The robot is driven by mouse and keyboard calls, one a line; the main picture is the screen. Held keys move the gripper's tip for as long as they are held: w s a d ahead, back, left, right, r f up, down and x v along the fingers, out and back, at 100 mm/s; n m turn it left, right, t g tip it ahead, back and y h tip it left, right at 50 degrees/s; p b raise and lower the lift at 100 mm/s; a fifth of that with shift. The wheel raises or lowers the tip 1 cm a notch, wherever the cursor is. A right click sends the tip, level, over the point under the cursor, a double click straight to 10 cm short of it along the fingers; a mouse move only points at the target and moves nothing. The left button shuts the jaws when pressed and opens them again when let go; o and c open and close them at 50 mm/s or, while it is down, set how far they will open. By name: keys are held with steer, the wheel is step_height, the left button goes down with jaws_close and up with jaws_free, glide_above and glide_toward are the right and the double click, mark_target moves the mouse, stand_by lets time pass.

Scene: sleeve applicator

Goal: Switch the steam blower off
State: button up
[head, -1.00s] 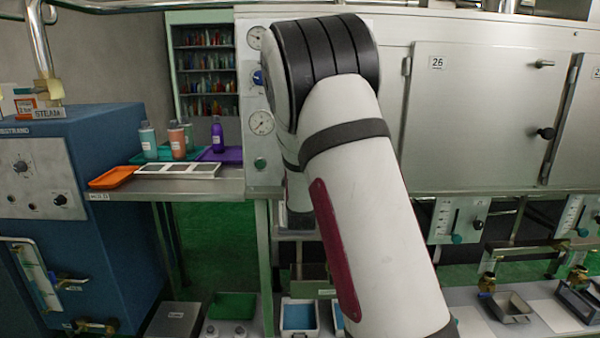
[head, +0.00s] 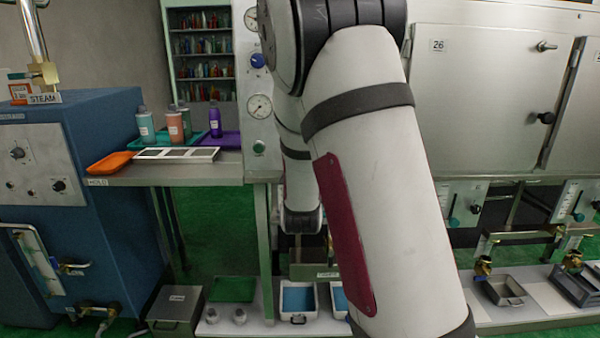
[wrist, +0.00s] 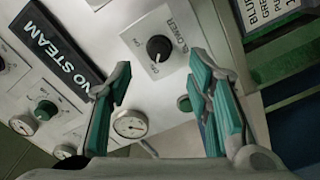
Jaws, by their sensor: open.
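The blower switch is a black rotary knob (wrist: 158,48) on a pale plate marked BLOWER, in the upper middle of the wrist view. Small lettering stands at two sides of the knob; I cannot tell surely which mark it points to. My gripper (wrist: 160,82) is open and empty, its two green-padded fingers to the lower left and lower right of the knob. They appear apart from it. In the head view my arm hides the gripper and the blower knob.
Near the knob are a black NO STEAM sign (wrist: 55,45), a round gauge (wrist: 131,124) and a green button (wrist: 184,103). In the head view a bench (head: 180,174) with bottles and trays stands left, beside a blue steam cabinet (head: 105,140). Green floor shows between them.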

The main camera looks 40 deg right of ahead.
steer(key=v, duration=0.5)
stand_by(0.5)
steer(key=s+a+f+m+g+y, duration=0.1)
steer(key=s+a+g+y, duration=0.2)
steer(key=s+a+y, duration=0.4)
steer(key=s+a+f+m+g+y, duration=0.1)
steer(key=s+a+m+g+y, duration=0.15)
steer(key=s+a, duration=0.55)
steer(key=s+a+m+g, duration=0.1)
steer(key=s+a+g, duration=0.25)
steer(key=s, duration=0.85)
steer(key=s+a+m+g, duration=0.15)
steer(key=s+g, duration=0.35)
steer(key=s, duration=0.7)
step_height(320, 180, up, 21)
steer(key=n+t+p, duration=0.1)
steer(key=t+p, duration=0.2)
steer(key=p, duration=1.5)
steer(key=shift+a+p, duration=0.35)
steer(key=shift+a, duration=0.05)
